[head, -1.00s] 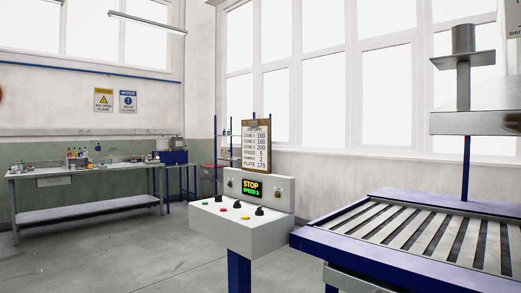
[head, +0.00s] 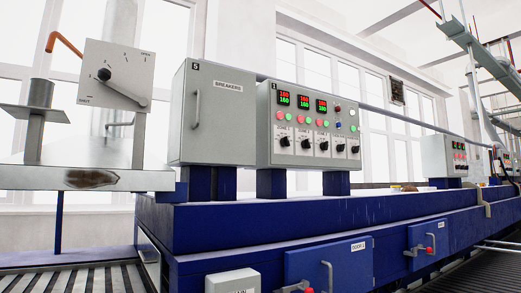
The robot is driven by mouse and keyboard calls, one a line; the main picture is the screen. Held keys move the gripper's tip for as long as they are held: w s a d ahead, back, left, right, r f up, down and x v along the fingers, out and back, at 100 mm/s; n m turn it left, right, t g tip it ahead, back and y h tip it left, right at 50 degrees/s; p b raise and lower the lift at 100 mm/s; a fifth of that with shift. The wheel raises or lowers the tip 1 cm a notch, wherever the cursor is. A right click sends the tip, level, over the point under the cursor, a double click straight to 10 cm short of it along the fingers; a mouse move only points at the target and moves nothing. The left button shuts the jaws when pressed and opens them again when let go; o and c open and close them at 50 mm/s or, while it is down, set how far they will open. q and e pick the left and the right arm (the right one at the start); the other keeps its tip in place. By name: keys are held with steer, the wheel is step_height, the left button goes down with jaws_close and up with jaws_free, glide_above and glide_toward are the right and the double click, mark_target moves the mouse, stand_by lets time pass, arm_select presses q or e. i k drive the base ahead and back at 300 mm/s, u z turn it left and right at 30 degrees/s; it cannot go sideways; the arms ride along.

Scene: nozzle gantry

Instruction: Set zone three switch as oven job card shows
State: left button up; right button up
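A grey control panel (head: 308,88) stands on blue feet in the middle of the head view. Three displays sit near its top, with red digits above green ones; the green rows seem to read 160, and the rightmost display (head: 321,106) looks like the others. Below them are red and green buttons and a row of black rotary switches (head: 322,143). The switch labels and pointer settings are too small to read, so I cannot tell which is zone three. The job card is not in view now. Neither of my grippers is in view.
A grey BREAKERS cabinet (head: 218,124) stands left of the panel. Farther left is a box with a lever (head: 117,78) marked OPEN and SHUT. The blue oven body (head: 270,222) with handled doors (head: 330,266) runs below. Another panel (head: 452,156) stands right.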

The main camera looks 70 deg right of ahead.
mark_target(324, 145)
steer(key=z, duration=3.15)
steer(key=i, duration=2.05)
steer(key=u, duration=0.55)
